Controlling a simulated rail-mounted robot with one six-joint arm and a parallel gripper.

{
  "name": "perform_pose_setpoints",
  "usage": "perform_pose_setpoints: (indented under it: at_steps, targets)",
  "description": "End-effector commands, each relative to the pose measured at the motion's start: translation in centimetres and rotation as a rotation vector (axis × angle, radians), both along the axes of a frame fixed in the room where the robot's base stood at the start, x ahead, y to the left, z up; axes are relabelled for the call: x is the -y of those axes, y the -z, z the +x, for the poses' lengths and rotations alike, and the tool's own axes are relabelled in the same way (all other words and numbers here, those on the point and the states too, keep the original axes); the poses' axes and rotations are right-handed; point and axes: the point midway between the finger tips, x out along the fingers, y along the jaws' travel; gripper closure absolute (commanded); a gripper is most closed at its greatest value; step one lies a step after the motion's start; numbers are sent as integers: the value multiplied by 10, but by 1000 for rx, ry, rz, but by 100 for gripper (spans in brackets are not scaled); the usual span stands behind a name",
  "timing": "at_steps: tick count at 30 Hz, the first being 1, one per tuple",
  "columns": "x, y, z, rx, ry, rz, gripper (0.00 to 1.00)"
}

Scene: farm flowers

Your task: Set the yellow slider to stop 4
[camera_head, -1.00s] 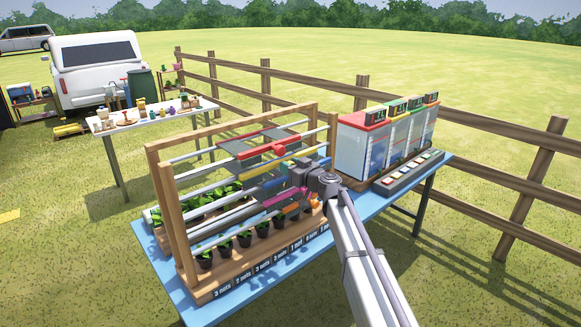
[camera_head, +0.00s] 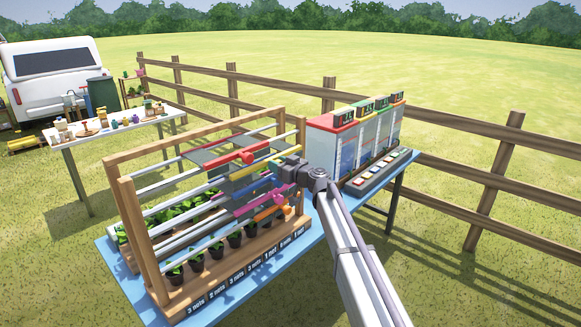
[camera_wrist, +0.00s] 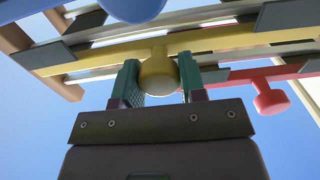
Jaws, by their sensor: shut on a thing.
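The yellow slider (camera_head: 258,165) is a flat yellow bar on the metal rails of the wooden rack (camera_head: 130,230). In the wrist view its round knob (camera_wrist: 158,76) sits between both green fingertips of my gripper (camera_wrist: 159,68), which is shut on it. In the head view my gripper (camera_head: 284,171) is at the rack's right part, and the knob is hidden behind it. The red slider (camera_head: 248,157) is above the yellow one. Blue, magenta and orange sliders lie below. I cannot tell which stop the yellow slider is at.
A red knob (camera_wrist: 270,100) and a blue knob (camera_wrist: 132,8) are close on either side of my gripper. Potted plants (camera_head: 195,262) stand in the rack above a strip of nut labels (camera_head: 235,283). Bins (camera_head: 355,140) and a button panel (camera_head: 375,170) are to the right.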

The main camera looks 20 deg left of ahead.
Motion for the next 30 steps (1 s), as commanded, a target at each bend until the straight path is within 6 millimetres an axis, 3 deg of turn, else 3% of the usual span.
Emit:
perform_pose_setpoints:
  at_steps: [6, 7, 14, 23, 30]
  targets:
    - [4, -1, 5, -1, 12, 3, 100]
    - [4, -1, 5, -1, 13, 3, 59]
    - [4, -1, 4, 0, 11, 1, 38]
    - [8, -1, 1, 0, 10, 1, 38]
    - [48, -1, -22, 0, 12, 1, 38]
